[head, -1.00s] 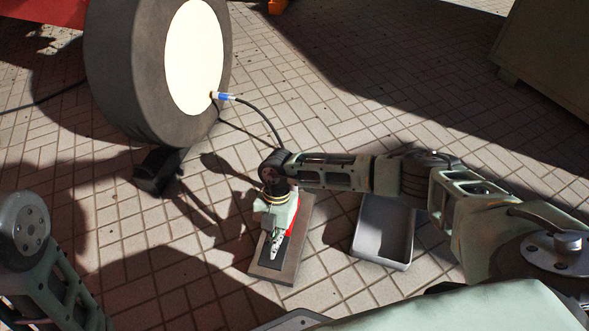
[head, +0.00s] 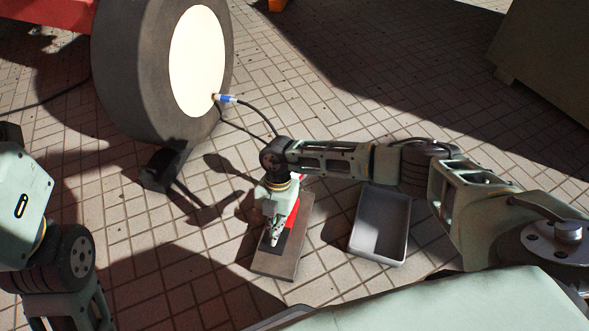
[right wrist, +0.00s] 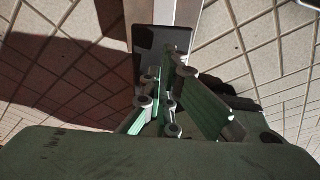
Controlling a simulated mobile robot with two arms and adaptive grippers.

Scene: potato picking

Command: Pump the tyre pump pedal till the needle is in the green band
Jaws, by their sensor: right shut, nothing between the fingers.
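The tyre pump stands on the paving, with a flat grey-brown base (head: 275,266) and a red part (head: 292,216) beside my right gripper. My right gripper (head: 273,241) is shut and empty, pointing down over the dark pedal. In the right wrist view the black pedal (right wrist: 148,48) lies under the closed fingertips (right wrist: 172,52); I cannot tell whether they touch. The hose (head: 262,115) runs to the wheel's valve with a blue-banded connector (head: 226,99). The gauge and needle cannot be made out. My left arm shows at the left edge; its gripper is out of view.
The large tyre (head: 128,75) with a pale hub stands at upper left, with a dark chock (head: 160,170) at its foot. A grey tray (head: 381,226) lies right of the pump, under my right arm. A large box (head: 550,60) stands at upper right.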

